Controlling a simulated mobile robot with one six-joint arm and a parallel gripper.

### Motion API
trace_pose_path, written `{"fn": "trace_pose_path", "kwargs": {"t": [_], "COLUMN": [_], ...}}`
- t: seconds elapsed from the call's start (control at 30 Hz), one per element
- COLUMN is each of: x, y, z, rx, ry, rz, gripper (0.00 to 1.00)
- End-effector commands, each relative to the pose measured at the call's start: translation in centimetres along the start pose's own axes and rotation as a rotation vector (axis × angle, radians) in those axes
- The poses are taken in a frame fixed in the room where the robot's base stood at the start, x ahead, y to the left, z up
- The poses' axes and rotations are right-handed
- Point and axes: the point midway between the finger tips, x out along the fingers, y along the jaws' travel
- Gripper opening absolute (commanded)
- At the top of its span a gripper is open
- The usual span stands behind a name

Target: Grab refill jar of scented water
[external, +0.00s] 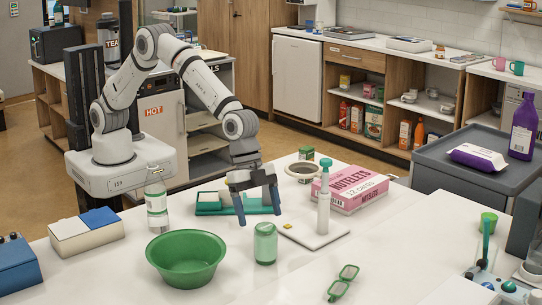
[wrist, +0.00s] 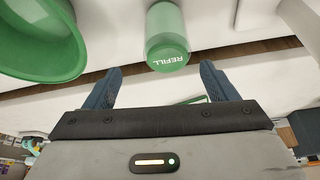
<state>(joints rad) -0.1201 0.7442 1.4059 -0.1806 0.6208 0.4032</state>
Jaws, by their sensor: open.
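The refill jar (external: 265,244) is a green, translucent cylinder standing upright on the white table, right of the green bowl. In the wrist view the jar (wrist: 168,38) shows its green top marked REFILL, just beyond the fingertips and roughly midway between them. My gripper (external: 256,212) is open and empty, above and slightly left of the jar in the external view. Its two dark blue fingers also show in the wrist view (wrist: 160,74), spread apart. No contact with the jar is visible.
A green bowl (external: 186,262) stands close left of the jar. A white pump stand (external: 323,205), a pink Notelets box (external: 349,190) and a teal tray (external: 209,205) are behind. A clear bottle (external: 156,205) stands left.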

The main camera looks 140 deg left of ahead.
Motion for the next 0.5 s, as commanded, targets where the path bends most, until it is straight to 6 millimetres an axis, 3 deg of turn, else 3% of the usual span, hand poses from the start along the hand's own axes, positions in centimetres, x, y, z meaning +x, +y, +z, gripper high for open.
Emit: {"fn": "trace_pose_path", "kwargs": {"t": [0.5], "x": [5.5], "y": [-0.9], "z": [0.7], "rx": [0.0], "ry": [-0.003], "rz": [0.001], "gripper": [0.79]}}
